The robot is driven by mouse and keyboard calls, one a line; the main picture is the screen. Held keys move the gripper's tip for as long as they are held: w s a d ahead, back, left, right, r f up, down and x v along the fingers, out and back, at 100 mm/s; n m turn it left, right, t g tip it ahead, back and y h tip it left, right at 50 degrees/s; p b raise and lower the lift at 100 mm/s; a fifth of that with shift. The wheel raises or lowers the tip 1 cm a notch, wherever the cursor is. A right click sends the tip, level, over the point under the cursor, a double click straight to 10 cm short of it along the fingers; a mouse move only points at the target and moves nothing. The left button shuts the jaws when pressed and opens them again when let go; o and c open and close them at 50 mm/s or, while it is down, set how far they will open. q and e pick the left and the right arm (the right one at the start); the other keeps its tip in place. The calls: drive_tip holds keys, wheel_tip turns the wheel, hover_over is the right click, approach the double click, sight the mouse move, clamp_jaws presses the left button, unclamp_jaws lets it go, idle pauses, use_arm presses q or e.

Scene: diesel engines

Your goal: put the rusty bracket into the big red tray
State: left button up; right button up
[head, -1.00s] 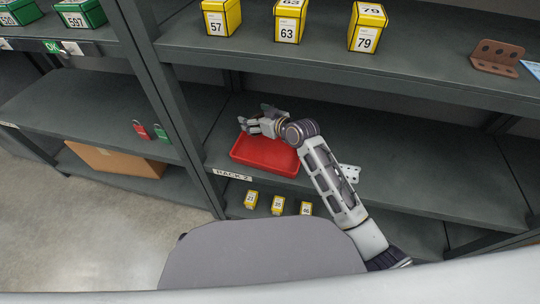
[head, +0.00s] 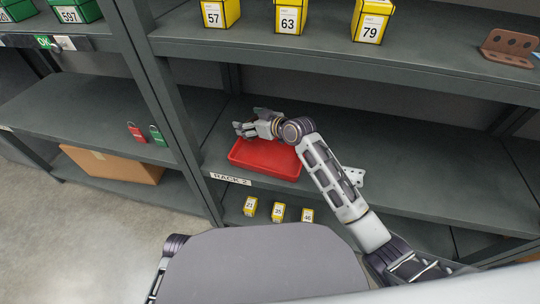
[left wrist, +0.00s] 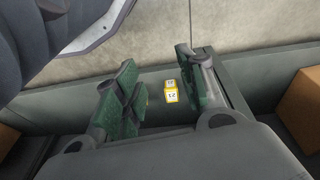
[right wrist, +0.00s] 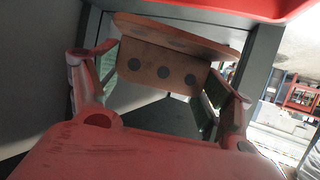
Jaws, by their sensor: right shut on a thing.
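My right gripper (head: 249,121) is over the back left of the big red tray (head: 262,166) on the middle shelf. In the right wrist view the gripper (right wrist: 163,58) is shut on a bracket (right wrist: 150,66) with a row of dark holes, which looks orange-brown there. The red tray's edge (right wrist: 235,8) crosses the top of that view. The bracket is hard to make out in the head view. A rust-brown bracket (head: 508,47) also stands on the upper shelf at right. My left gripper (left wrist: 156,60) is open and empty, off the head view.
A pale bracket with holes (head: 352,177) lies right of the tray, partly behind my right arm. Yellow numbered boxes (head: 288,16) stand on the upper shelf, smaller ones (head: 278,212) below. A rack post (head: 160,100) stands left of the tray. The middle shelf is clear further right.

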wheel_tip(320, 180, down, 5)
drive_tip(key=shift+f+b, duration=0.15)
drive_tip(key=shift+b, duration=0.7)
drive_tip(key=shift+f, duration=0.65)
drive_tip(key=shift+f+b, duration=0.7)
drive_tip(key=shift+f, duration=0.9)
use_arm(q)
drive_tip(key=shift+t, duration=0.4)
drive_tip(key=r, duration=0.2)
drive_tip(key=d+r, duration=0.1)
drive_tip(key=r, duration=0.1)
drive_tip(key=shift+w+r, duration=0.2)
drive_tip(key=shift+f, duration=0.2)
use_arm(e)
drive_tip(key=shift+f, duration=0.1)
